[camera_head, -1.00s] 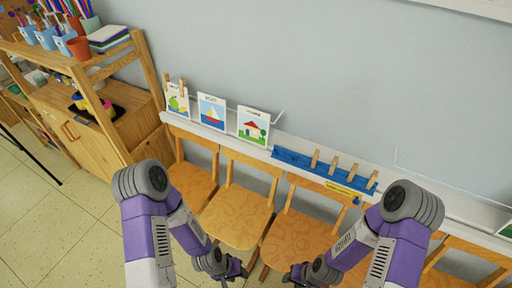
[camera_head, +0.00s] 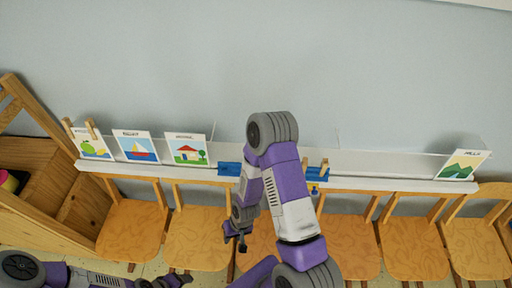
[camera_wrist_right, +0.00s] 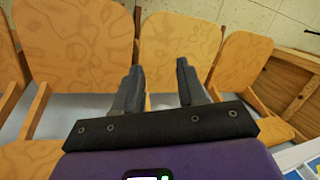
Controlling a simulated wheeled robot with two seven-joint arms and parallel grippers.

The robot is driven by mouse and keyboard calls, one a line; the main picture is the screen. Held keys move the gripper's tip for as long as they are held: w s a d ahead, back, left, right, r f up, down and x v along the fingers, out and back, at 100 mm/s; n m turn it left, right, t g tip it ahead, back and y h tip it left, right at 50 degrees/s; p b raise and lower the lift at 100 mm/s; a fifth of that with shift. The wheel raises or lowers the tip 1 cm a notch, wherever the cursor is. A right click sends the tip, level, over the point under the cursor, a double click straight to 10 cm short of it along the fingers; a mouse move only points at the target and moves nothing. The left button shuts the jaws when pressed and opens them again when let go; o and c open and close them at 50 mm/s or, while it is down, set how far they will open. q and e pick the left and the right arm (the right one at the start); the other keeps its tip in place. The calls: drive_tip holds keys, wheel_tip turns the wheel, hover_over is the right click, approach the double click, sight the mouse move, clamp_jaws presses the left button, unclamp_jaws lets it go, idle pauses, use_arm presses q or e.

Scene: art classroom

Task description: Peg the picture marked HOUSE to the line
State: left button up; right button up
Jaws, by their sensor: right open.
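The HOUSE picture (camera_head: 187,150), a white card with a red-roofed house and a tree, leans upright on the white ledge against the wall; its caption is too small to read. Wooden pegs (camera_head: 323,168) stand on a blue tray (camera_head: 229,169) to its right, partly hidden by my right arm. The line cannot be made out clearly; thin pale wire ends show above the ledge. My right gripper (camera_head: 237,240) is open and empty, below the ledge in front of the chairs; its fingers also show in the right wrist view (camera_wrist_right: 158,85). My left gripper (camera_head: 173,281) is at the bottom edge, jaws unclear.
A fruit picture (camera_head: 92,148) with two pegs at its top and a boat picture (camera_head: 136,149) stand left of the house. A hills picture (camera_head: 463,165) stands at the far right. Chairs (camera_head: 200,235) line the ledge's front. A wooden shelf (camera_head: 30,165) is at left.

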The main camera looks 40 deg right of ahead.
use_arm(q)
wheel_tip(320, 180, up, 16)
drive_tip(key=s+p, duration=0.2)
drive_tip(key=p, duration=1.1)
use_arm(e)
drive_tip(key=w+d+r+m+h, duration=0.2)
drive_tip(key=w+d+r, duration=0.4)
drive_tip(key=d+r, duration=0.6)
drive_tip(key=w+d+r+m+h, duration=0.2)
drive_tip(key=w+d+r, duration=0.3)
drive_tip(key=d+r, duration=0.7)
use_arm(q)
wheel_tip(320, 180, down, 9)
drive_tip(key=b, duration=0.8)
drive_tip(key=shift+w, duration=0.3)
use_arm(e)
drive_tip(key=shift+t, duration=0.4)
drive_tip(key=f, duration=0.3)
drive_tip(key=w+f, duration=0.1)
drive_tip(key=f, duration=0.5)
drive_tip(key=shift+w+a+f, duration=0.25)
drive_tip(key=shift+w+a, duration=0.1)
drive_tip(key=shift+w, duration=0.05)
use_arm(q)
drive_tip(key=shift+r, duration=0.1)
